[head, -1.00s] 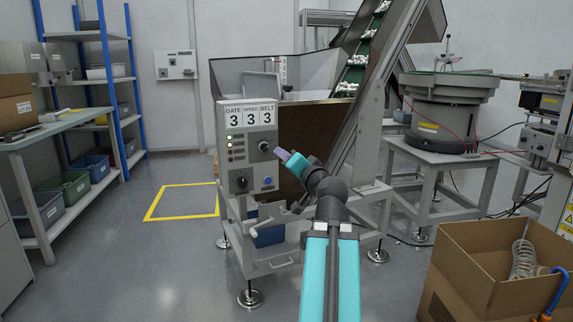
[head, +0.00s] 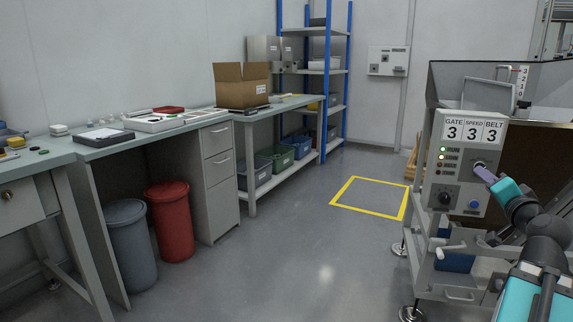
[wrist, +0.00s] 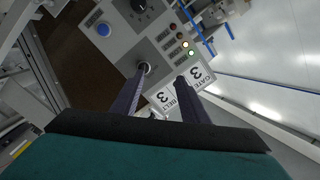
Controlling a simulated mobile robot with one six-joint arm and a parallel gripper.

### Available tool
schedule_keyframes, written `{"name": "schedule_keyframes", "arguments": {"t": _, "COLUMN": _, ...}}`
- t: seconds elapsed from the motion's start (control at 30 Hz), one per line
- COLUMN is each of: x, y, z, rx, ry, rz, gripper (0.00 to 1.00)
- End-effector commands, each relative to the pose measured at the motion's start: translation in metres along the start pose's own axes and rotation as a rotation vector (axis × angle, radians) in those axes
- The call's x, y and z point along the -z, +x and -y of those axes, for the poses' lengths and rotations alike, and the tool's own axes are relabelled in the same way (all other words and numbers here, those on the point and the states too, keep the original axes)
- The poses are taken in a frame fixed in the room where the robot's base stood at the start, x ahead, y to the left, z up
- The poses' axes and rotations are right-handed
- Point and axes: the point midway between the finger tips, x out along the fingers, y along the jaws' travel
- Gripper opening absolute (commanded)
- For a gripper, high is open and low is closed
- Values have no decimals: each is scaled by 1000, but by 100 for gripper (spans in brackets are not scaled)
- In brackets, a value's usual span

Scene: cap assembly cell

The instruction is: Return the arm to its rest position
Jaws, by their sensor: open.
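My gripper (head: 484,174) is at the right of the head view, its purple-grey fingers pointing at the grey control panel (head: 455,187). In the wrist view my gripper (wrist: 163,76) has its two dark fingers apart with nothing held between them. A small round knob (wrist: 144,67) on the panel shows close to the tip of the left finger. I cannot tell whether they touch. My arm reaches in from the lower right of the head view.
The panel carries a blue button (head: 474,205) and a black dial (head: 444,198). A hopper (head: 465,85) stands behind it. Left are a workbench (head: 185,137), a red bin (head: 170,222) and a grey bin (head: 131,247). The middle floor is clear, with a yellow-marked square (head: 343,206).

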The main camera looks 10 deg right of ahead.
Motion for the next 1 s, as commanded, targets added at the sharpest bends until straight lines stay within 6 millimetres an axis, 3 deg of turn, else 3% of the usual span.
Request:
{"name": "schedule_keyframes", "arguments": {"t": 0.1, "x": -23, "y": 19, "z": 18, "rx": 8, "ry": 21, "rz": 62, "gripper": 41}}
{"name": "schedule_keyframes", "arguments": {"t": 0.5, "x": -136, "y": 66, "z": 47, "rx": 1, "ry": 73, "rz": 282, "gripper": 41}}
{"name": "schedule_keyframes", "arguments": {"t": 0.77, "x": -221, "y": 77, "z": 58, "rx": -28, "ry": 69, "rz": 440, "gripper": 41}}
{"name": "schedule_keyframes", "arguments": {"t": 1.0, "x": -300, "y": 70, "z": 66, "rx": -61, "ry": 45, "rz": 595, "gripper": 41}}
